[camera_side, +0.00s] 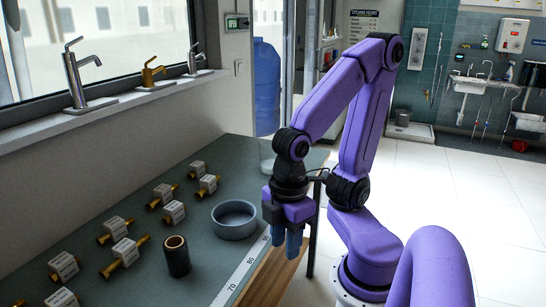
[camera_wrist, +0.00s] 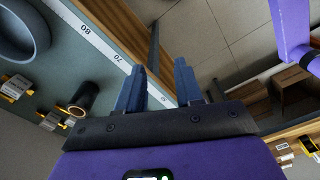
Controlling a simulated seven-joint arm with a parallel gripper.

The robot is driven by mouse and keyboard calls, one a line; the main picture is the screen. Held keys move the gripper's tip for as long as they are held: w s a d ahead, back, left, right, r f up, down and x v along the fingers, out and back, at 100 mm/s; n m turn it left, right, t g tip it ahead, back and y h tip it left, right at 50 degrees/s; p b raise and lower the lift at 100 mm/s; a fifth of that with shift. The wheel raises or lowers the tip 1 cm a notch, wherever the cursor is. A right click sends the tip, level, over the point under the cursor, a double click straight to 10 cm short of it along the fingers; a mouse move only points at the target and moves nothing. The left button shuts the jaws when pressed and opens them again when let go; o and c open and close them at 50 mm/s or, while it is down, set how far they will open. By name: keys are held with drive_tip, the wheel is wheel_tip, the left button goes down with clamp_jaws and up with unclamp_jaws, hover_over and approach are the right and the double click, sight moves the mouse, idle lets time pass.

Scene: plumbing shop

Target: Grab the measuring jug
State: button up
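A pale, translucent vessel (camera_side: 267,158), which looks like the measuring jug, stands at the far end of the grey-green bench in the side view. It is faint, and my arm is close in front of its right side; its handle and markings cannot be made out. My gripper (camera_side: 287,243) points down by the bench's right edge, nearer the camera than the vessel and apart from it. In the wrist view my gripper (camera_wrist: 159,84) has its two blue fingers spread with nothing between them. The vessel does not show clearly in the wrist view.
A blue-grey round bowl (camera_side: 234,220) and a dark upright pipe piece (camera_side: 177,256) stand on the bench (camera_side: 120,200). Several tagged brass fittings (camera_side: 173,213) lie to the left. A numbered ruler strip (camera_side: 240,275) runs along the wooden edge. Taps (camera_side: 78,78) line the windowsill.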

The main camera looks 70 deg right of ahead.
drive_tip(key=w+d+r+m+t, duration=0.1)
drive_tip(key=w+d+r+m, duration=0.1)
drive_tip(key=w+m, duration=0.5)
drive_tip(key=w+d+r+m, duration=0.1)
drive_tip(key=w+r+m, duration=0.1)
drive_tip(key=w, duration=0.9)
drive_tip(key=w+d+r+m+t+h, duration=0.1)
drive_tip(key=w+d+r+m, duration=0.2)
drive_tip(key=w+d+m, duration=0.7)
drive_tip(key=w+d+r+m+h, duration=0.2)
drive_tip(key=d+m, duration=0.3)
drive_tip(key=d, duration=1.9)
drive_tip(key=s+d+m+g+h, duration=0.1)
drive_tip(key=s+d+m, duration=0.25)
drive_tip(key=d, duration=0.45)
drive_tip(key=s+d+m+h, duration=0.1)
drive_tip(key=s+d+m, duration=0.1)
drive_tip(key=s+d, duration=0.5)
drive_tip(key=x, duration=0.5)
drive_tip(key=w+x, duration=0.1)
drive_tip(key=x, duration=0.5)
drive_tip(key=w+d+x, duration=0.1)
drive_tip(key=x, duration=0.5)
drive_tip(key=shift+w+d+r, duration=0.15)
drive_tip(key=shift+w+r, duration=0.1)
drive_tip(key=shift+r, duration=0.15)
clamp_jaws()
